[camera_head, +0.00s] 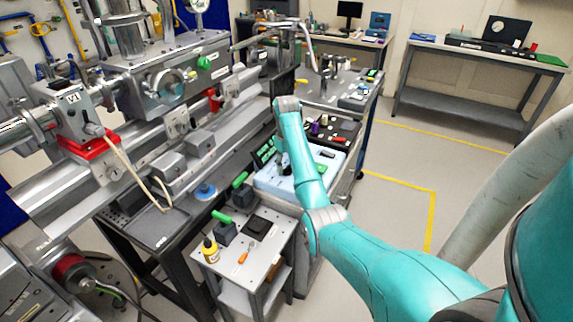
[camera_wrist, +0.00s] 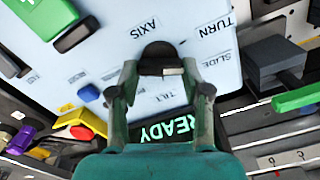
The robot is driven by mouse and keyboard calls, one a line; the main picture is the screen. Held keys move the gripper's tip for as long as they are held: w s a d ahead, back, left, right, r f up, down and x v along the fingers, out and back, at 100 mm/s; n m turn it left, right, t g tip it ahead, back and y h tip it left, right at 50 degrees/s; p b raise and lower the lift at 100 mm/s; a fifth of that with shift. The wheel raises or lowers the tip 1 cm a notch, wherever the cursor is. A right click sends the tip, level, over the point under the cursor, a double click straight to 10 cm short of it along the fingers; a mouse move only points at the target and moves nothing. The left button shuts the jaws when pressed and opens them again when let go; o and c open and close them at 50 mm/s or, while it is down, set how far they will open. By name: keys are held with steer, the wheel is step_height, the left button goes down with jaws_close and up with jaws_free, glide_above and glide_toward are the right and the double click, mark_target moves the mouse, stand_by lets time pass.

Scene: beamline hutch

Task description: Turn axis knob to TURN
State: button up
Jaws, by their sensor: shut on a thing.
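The axis knob (camera_wrist: 158,52) is black and stands on a pale blue control panel (camera_wrist: 105,45). In the wrist view the printed labels AXIS and TURN lie to either side of it, with SLIDE and TILT nearer my gripper. My gripper (camera_wrist: 159,70) is shut on the knob, one finger on each side. The fingers hide part of the knob, and I cannot tell which label it points to. A dark display (camera_wrist: 165,130) shows READY in green, partly hidden by my gripper. In the head view my arm covers the knob and part of the panel (camera_head: 268,182).
A blue button (camera_wrist: 88,93) and a dark block with a green handle (camera_wrist: 297,95) are near my gripper. Beamline equipment fills the left; floor at right is open.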

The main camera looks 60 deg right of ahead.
steer(key=n, duration=0.6)
steer(key=shift+a+n, duration=0.15)
steer(key=shift+n, duration=0.25)
stand_by(0.4)
steer(key=o, duration=1.2)
steer(key=shift+c, duration=0.2)
